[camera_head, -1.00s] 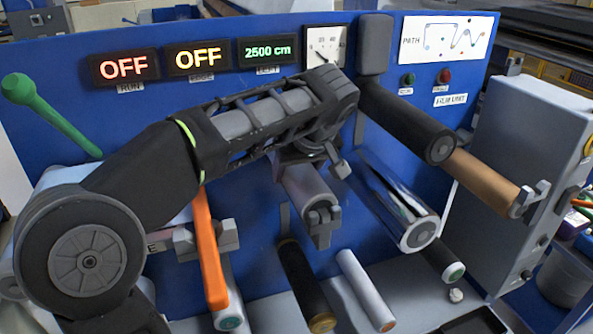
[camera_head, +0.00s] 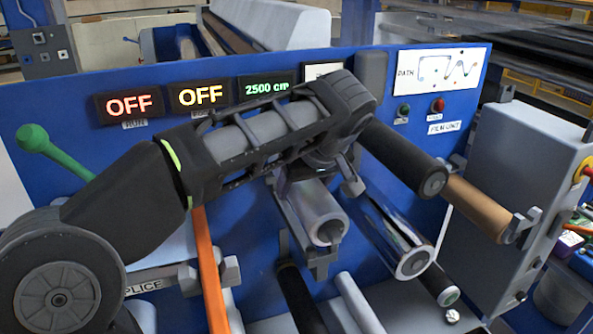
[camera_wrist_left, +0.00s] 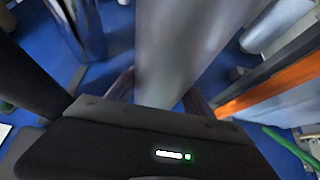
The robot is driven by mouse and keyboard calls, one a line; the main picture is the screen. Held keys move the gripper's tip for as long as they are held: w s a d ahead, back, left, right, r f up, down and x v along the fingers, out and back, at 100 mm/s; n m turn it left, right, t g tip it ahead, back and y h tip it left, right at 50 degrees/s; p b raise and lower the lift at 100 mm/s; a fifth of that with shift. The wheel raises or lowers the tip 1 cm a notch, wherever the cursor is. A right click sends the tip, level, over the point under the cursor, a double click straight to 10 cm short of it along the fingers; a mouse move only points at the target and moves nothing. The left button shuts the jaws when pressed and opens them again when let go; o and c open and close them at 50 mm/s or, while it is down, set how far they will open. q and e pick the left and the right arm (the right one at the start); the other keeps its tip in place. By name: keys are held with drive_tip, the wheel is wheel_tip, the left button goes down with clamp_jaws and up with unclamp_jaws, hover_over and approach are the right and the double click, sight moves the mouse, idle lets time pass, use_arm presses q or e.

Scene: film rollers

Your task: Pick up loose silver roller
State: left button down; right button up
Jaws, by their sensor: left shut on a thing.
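A silver-grey roller (camera_head: 309,207) hangs below my left wrist in the middle of the head view, its round end facing the camera. My left gripper (camera_head: 296,177) is shut around it, with its fingers mostly hidden under the wrist. The left wrist view shows the roller (camera_wrist_left: 181,45) as a wide, blurred pale cylinder running between the two fingers of the gripper (camera_wrist_left: 160,92). The roller's end is just above a grey bracket (camera_head: 320,263); I cannot tell whether they touch. My right gripper is not in view.
A mirror-like chrome roller (camera_head: 397,237) is close on the right, with a black roller (camera_head: 405,157) and a brown roller (camera_head: 475,207) above it. An orange bar (camera_head: 210,270) is on the left. Black (camera_head: 299,300) and white (camera_head: 358,303) rollers lie below. The blue panel (camera_head: 70,200) stands behind.

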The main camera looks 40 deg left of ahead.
sight(337, 243)
use_arm(q)
drive_tip(key=s+d, duration=0.3)
drive_tip(key=d, duration=0.1)
drive_tip(key=s+d, duration=0.3)
drive_tip(key=d, duration=0.1)
drive_tip(key=s+d, duration=0.3)
drive_tip(key=d, duration=0.2)
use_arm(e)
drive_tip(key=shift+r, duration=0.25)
